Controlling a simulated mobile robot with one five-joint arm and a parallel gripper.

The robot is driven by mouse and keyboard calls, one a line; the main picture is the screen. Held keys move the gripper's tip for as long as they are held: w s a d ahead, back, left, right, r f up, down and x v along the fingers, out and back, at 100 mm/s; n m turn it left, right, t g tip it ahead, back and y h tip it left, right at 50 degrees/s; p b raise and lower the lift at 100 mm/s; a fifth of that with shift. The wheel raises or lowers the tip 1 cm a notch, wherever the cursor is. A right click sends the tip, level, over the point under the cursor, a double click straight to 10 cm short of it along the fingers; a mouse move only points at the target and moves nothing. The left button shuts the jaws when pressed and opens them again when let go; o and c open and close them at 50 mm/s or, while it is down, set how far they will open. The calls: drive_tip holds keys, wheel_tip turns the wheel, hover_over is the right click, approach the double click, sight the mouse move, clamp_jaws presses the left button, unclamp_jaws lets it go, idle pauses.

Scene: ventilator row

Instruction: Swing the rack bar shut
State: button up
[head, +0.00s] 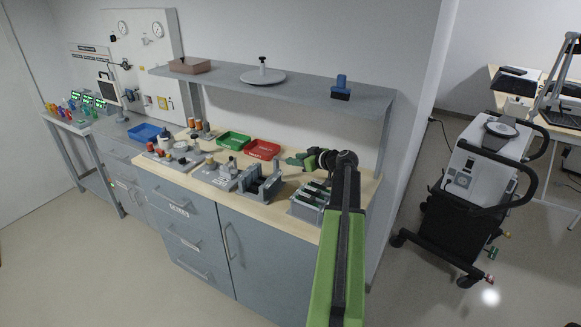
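A grey rack (305,213) holding several upright dark and green cards stands near the right end of the wooden worktop. I cannot make out its bar or tell whether it is open or shut; my arm passes in front of the rack's right side. My gripper (291,160) is small in the head view, above the back of the worktop and pointing left, behind and above the rack. It appears apart from the rack. I cannot see whether its fingers are parted.
A grey slotted block (262,186) stands left of the rack. Red (262,150) and green (233,140) trays lie behind. A shelf (300,87) overhangs the worktop. A wheeled machine (485,165) stands right, with open floor between.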

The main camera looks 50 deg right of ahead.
drive_tip(key=shift+w+f, duration=0.25)
drive_tip(key=shift+w, duration=0.4)
clamp_jaws()
idle(0.9)
